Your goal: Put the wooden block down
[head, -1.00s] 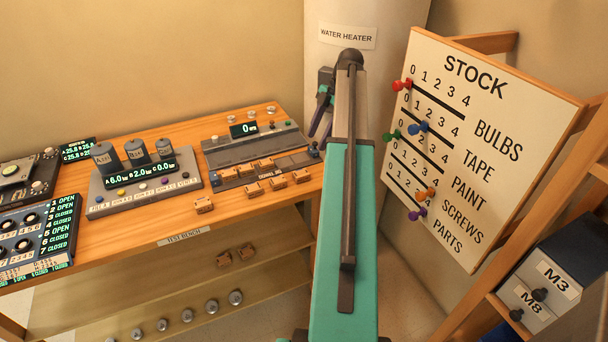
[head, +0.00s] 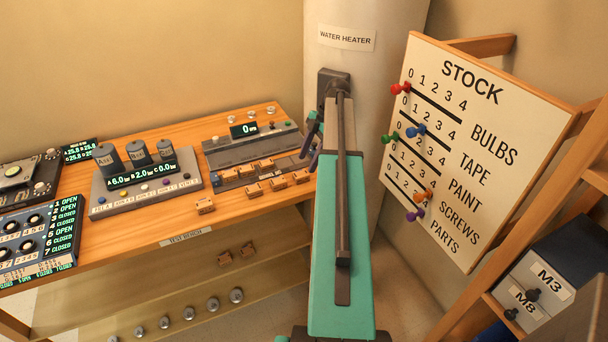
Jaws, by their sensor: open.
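My gripper (head: 309,140) is open at the end of my raised green arm, by the right end of the bench. It is seen from behind and partly covered by my arm, and I see no block between its fingers. Several small wooden blocks (head: 278,184) lie in rows on and in front of the grey device with the "0" display, left of and below the gripper in the picture. Another wooden block (head: 205,205) lies alone near the bench's front edge. Two more blocks (head: 223,257) lie on the shelf below. I cannot tell which one the task means.
The test bench (head: 150,230) also carries a gauge console (head: 145,190) and a switch panel (head: 35,240). A water heater (head: 390,60) stands behind my arm. A stock board (head: 480,150) with coloured pegs is at right, above drawers (head: 540,285). Bare wood shows along the bench front.

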